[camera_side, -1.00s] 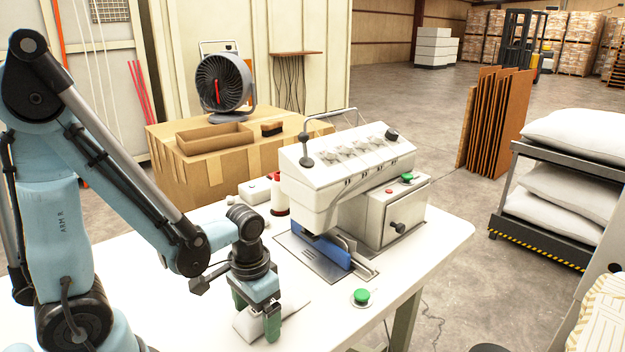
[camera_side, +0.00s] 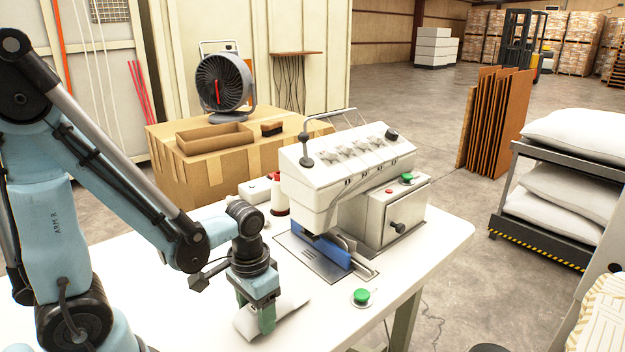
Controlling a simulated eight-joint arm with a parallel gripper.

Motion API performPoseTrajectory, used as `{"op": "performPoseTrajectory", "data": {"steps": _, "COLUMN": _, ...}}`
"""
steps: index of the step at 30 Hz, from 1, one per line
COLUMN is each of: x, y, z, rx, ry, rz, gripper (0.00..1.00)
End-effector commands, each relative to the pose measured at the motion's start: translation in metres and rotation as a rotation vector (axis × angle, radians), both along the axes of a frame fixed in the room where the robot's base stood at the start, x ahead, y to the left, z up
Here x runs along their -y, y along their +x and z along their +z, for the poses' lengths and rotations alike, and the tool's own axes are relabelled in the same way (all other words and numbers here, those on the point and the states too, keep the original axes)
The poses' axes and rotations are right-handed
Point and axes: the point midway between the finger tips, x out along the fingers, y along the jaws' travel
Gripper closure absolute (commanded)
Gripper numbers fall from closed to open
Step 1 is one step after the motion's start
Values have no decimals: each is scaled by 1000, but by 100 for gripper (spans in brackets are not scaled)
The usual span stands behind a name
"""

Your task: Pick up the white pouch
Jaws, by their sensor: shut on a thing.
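The white pouch (camera_side: 291,303) lies on the white table (camera_side: 190,318), in front of the sewing machine and near the table's front edge. My gripper (camera_side: 256,318) points down over the pouch. Its green fingers are shut on the pouch, and the near finger covers part of it. The pouch shows on both sides of the fingers. I cannot tell whether it is clear of the table.
A white machine (camera_side: 340,170) with a blue guide (camera_side: 328,250) stands right behind the pouch. A green button (camera_side: 361,296) sits to the right on the table. A spool (camera_side: 279,195) stands behind my wrist. Free table lies to the left.

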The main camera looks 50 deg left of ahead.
Motion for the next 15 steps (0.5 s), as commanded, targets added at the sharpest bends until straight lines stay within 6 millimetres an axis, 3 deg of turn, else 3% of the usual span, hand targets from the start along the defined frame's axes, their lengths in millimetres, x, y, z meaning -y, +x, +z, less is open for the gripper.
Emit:
{"op": "performPoseTrajectory", "data": {"steps": 10, "x": 0, "y": -1, "z": 36, "rx": 0, "ry": 0, "rz": 0, "gripper": 69}}
{"op": "performPoseTrajectory", "data": {"steps": 15, "x": 27, "y": -16, "z": 51, "rx": 0, "ry": 0, "rz": -9, "gripper": 69}}
